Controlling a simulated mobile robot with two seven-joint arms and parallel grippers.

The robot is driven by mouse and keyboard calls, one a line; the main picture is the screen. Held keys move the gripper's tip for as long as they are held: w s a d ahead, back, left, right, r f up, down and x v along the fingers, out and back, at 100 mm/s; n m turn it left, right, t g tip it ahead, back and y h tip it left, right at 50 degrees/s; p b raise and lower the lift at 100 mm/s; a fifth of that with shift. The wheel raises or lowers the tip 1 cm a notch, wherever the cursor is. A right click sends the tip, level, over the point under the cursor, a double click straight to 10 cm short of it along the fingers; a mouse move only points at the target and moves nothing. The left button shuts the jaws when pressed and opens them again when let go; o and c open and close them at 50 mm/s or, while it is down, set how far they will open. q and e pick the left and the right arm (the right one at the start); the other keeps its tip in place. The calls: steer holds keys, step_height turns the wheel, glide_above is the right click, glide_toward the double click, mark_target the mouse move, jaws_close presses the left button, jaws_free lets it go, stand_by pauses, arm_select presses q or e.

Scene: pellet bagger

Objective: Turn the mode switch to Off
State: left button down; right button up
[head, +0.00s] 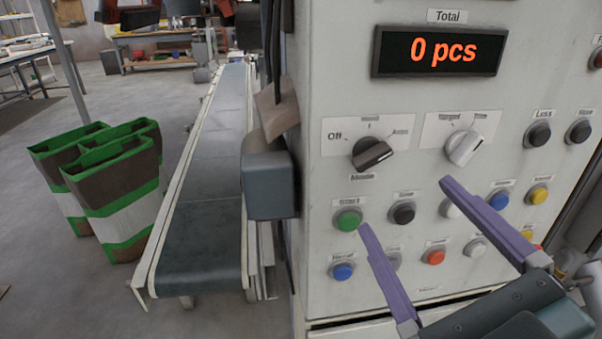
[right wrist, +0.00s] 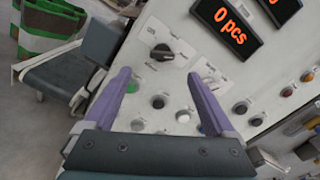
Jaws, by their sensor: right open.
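The mode switch (head: 373,153) is a black rotary knob on the pale control panel (head: 330,60), with "Mode" below it. "Off" is printed at its left, and small labels stand above and at its right. Its handle lies tilted, with the light-marked end toward the right-hand label, away from "Off". My right gripper (head: 404,205) is open and empty, its two purple fingers spread in front of the panel, below and right of the switch. In the right wrist view the switch (right wrist: 162,52) appears beyond the gap between the fingertips (right wrist: 158,73), not touched. My left gripper is not in view.
A white-pointer knob (head: 464,148) sits right of the switch. Several coloured push buttons, including a green one (head: 347,220), lie below. A display (head: 438,50) reads "0 pcs". A grey box (head: 270,186) and conveyor (head: 203,190) stand left, with striped bags (head: 118,200) beyond.

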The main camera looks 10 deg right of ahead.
mark_target(375, 161)
steer(key=w+p, duration=0.1)
steer(key=w, duration=0.7)
steer(key=shift+w+d, duration=0.1)
steer(key=shift+w, duration=0.9)
steer(key=shift+c, duration=1.2)
steer(key=c, duration=1.1)
steer(key=shift+c, duration=0.2)
